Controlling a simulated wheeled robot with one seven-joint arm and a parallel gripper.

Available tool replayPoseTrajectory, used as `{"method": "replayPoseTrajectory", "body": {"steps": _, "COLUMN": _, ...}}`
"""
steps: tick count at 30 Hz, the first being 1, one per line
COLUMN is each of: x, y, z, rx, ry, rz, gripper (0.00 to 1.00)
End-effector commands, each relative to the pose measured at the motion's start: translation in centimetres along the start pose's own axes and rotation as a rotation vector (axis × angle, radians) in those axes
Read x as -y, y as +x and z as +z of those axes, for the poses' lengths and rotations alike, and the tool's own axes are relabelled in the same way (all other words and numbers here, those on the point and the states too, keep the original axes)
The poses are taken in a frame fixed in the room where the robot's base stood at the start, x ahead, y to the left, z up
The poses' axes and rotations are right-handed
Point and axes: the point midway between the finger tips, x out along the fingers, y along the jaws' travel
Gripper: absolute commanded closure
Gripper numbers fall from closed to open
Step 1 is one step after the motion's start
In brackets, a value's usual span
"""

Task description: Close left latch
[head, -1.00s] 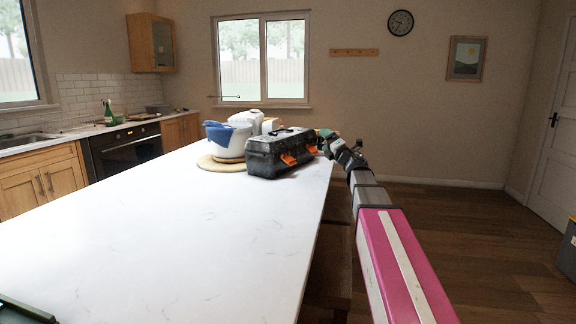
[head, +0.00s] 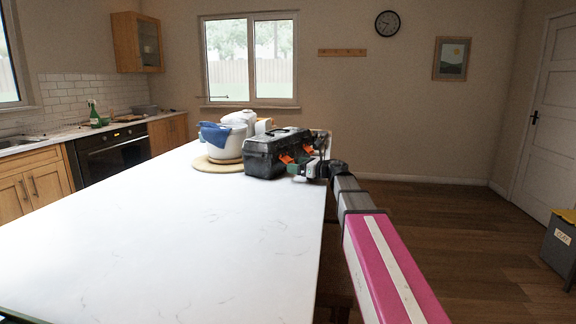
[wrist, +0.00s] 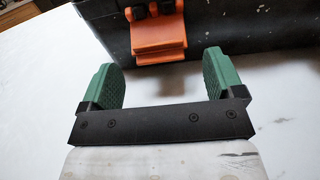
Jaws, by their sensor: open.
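A black toolbox (head: 262,158) stands on the white counter with two orange latches on its front, both swung outward in the head view. The left latch (head: 287,159) is the one nearer the box's left end. The wrist view shows one orange latch (wrist: 158,36) near the left end of the box front, apparently the left one, its flap sticking out below black hinge parts. My gripper (wrist: 162,72) is open and empty, its green fingers spread wider than the latch and just short of it. In the head view my gripper (head: 302,172) is small and partly hidden, close to the box front.
A white bucket with a blue cloth (head: 222,140) stands on a round board (head: 203,166) left of the toolbox. White containers (head: 240,119) stand behind. The near counter (head: 180,230) is clear. A grey bin (head: 560,245) stands on the floor at right.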

Motion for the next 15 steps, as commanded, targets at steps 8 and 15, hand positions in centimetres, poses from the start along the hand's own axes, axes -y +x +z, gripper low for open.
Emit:
{"method": "replayPoseTrajectory", "body": {"steps": 8, "x": 0.1, "y": 3.8, "z": 0.0, "rx": 0.0, "ry": 0.001, "rz": 0.0, "gripper": 0.13}}
{"method": "replayPoseTrajectory", "body": {"steps": 15, "x": 0.0, "y": 4.5, "z": 0.0, "rx": 0.001, "ry": 0.001, "rz": -0.002, "gripper": 0.13}}
